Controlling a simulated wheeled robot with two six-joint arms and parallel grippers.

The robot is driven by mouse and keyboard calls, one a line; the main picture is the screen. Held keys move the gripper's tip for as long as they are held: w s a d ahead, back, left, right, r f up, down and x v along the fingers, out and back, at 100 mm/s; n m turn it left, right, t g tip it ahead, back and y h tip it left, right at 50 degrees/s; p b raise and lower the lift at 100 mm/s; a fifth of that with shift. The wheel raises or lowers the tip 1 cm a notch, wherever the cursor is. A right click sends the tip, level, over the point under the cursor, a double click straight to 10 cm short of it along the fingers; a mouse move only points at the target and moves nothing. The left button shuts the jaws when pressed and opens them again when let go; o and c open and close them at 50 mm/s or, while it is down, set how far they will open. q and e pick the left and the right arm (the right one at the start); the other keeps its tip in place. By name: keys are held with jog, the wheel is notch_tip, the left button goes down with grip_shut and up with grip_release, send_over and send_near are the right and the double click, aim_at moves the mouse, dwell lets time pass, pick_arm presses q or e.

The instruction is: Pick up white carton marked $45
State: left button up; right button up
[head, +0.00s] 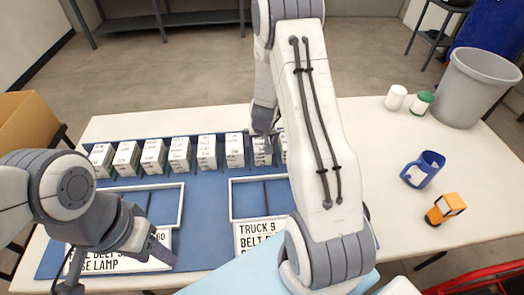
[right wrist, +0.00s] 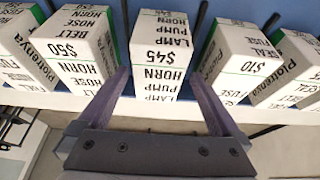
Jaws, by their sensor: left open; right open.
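The white carton marked $45 (right wrist: 162,62) stands in the middle of the right wrist view, with LAMP, PUMP and HORN printed on it. In the head view, the carton under my right gripper (head: 264,120) is partly hidden by it, and its print is too small to read. In the right wrist view my right gripper (right wrist: 158,80) is open, one finger toward each side of the $45 carton; I cannot tell whether either touches it. My left gripper (head: 158,248) is open and empty above the front left of the table, near a label card.
Neighbouring cartons marked $50 (right wrist: 78,50) and $10 (right wrist: 240,65) stand close on both sides, with dark dividers between. White frames (head: 232,200) and label cards (head: 262,236) lie in front. A blue mug (head: 424,170), orange toy truck (head: 446,208) and grey bin (head: 470,88) stand right.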

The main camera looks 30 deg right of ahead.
jog(key=shift+b+x, duration=0.65)
jog(key=shift+x, duration=1.65)
jog(key=shift+d+f, duration=0.1)
jog(key=shift+f, duration=0.1)
jog(key=shift+r, duration=0.1)
grip_shut()
